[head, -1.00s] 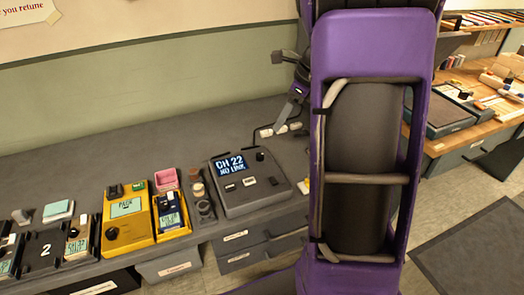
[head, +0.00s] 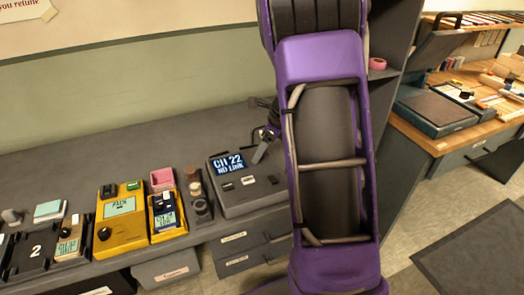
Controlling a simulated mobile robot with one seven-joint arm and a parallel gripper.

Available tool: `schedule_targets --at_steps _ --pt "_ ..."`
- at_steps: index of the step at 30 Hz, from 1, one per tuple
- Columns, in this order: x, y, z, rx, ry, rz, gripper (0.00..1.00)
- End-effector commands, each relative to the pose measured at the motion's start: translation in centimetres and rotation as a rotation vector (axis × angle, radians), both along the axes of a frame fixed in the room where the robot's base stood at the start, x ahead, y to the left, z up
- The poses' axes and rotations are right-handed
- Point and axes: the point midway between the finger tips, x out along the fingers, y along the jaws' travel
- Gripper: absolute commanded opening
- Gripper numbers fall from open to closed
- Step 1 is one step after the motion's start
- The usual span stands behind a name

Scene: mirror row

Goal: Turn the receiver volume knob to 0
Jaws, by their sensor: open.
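The receiver is the dark grey desk unit (head: 243,198) with a lit screen (head: 229,163) reading "CH 22 NO LINK", in the middle of the counter in the head view. Buttons and a small dark control (head: 273,180) show on its sloped face. My gripper (head: 260,152) is open, at the receiver's upper right, by the right side of the screen. One grey finger shows there; the other is hard to make out. I cannot make out the volume knob clearly; the gripper covers that corner. I cannot tell whether the fingers touch the receiver.
Left of the receiver stand small dark knobbed parts (head: 201,205), a pink tray (head: 162,179), a small yellow handset (head: 166,215) and a larger yellow unit (head: 121,220). My purple arm hides the counter's right end. A wooden workbench (head: 455,145) is at right; a dark mat (head: 475,250) lies on the floor.

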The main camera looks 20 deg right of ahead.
Motion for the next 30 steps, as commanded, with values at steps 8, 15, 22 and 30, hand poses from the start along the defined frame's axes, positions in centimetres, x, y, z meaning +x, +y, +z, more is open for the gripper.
schedule_targets --at_steps 8,15,22,30 --pt "0.00 -0.02 0.04 0.000 0.000 0.000 0.40" --pt "-0.01 -0.02 0.05 0.000 0.000 0.000 0.00" --pt "-0.01 -0.04 0.06 0.000 0.000 0.002 0.00" --pt "0.05 -0.19 0.15 0.000 0.000 0.070 0.00"
